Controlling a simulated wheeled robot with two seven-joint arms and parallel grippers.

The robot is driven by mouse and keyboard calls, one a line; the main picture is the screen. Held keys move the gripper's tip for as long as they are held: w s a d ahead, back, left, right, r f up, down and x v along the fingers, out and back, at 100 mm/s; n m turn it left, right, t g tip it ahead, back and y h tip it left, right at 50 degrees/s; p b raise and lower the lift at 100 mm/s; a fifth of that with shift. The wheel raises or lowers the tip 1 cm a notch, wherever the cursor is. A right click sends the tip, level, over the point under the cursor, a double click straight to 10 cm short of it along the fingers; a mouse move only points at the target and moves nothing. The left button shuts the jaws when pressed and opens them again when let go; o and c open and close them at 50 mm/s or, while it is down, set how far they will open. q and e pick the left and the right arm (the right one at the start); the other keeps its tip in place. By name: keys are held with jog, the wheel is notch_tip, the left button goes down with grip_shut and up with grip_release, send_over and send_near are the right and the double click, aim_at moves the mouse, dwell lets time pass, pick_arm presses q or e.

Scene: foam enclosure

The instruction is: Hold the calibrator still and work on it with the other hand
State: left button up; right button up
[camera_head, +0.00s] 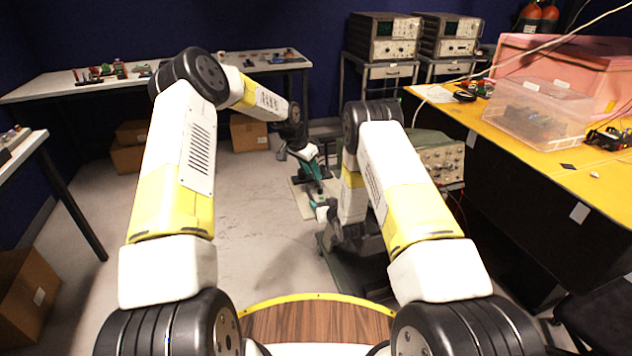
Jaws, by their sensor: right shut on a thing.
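A grey-green instrument box with knobs and dials (440,160) stands behind my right forearm, which hides its left part. It may be the calibrator, but I cannot tell for sure. My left gripper (320,203) points down in the middle of the view, with teal parts by it; its jaw opening is too small to make out. My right gripper (345,238) is lower and just to the right of it, pointing down in front of a dark surface. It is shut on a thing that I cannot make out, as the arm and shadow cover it.
A yellow-topped bench (460,112) on the right bears a clear plastic bin (530,112) and a pink foam enclosure (600,62). Two stacks of instruments (383,38) stand on carts at the back. A white table (45,90) is at back left.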

pick_arm(q)
jog(key=shift+v, duration=1.6)
pick_arm(e)
jog(key=o, duration=1.9)
jog(key=shift+c, duration=0.2)
